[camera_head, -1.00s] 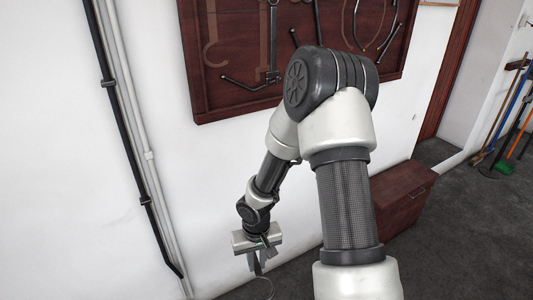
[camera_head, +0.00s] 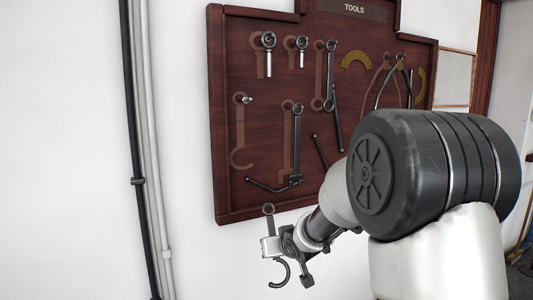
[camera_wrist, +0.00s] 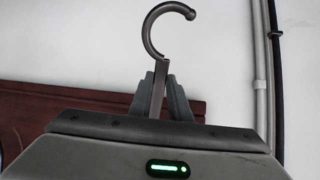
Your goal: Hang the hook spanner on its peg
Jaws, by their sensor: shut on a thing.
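The hook spanner (camera_head: 281,275) is grey, with a ring at its upper end and a curved hook at its lower end. My gripper (camera_head: 271,246) is shut on its shank, below and a little right of the board's lower left corner. In the wrist view the hook (camera_wrist: 150,38) sticks out past the fingers (camera_wrist: 160,95), which clamp the shank. The ring end is hidden there. The bare peg (camera_head: 247,99) sits at the left of the tool board, at the top of a painted hook-shaped outline (camera_head: 239,140). The spanner is well below the peg.
The dark red tool board (camera_head: 224,190) hangs on the white wall. Several tools hang on other pegs, including an angled tool (camera_head: 296,150) right of the bare peg. Vertical pipes (camera_head: 148,150) run left of the board. The wall between is clear.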

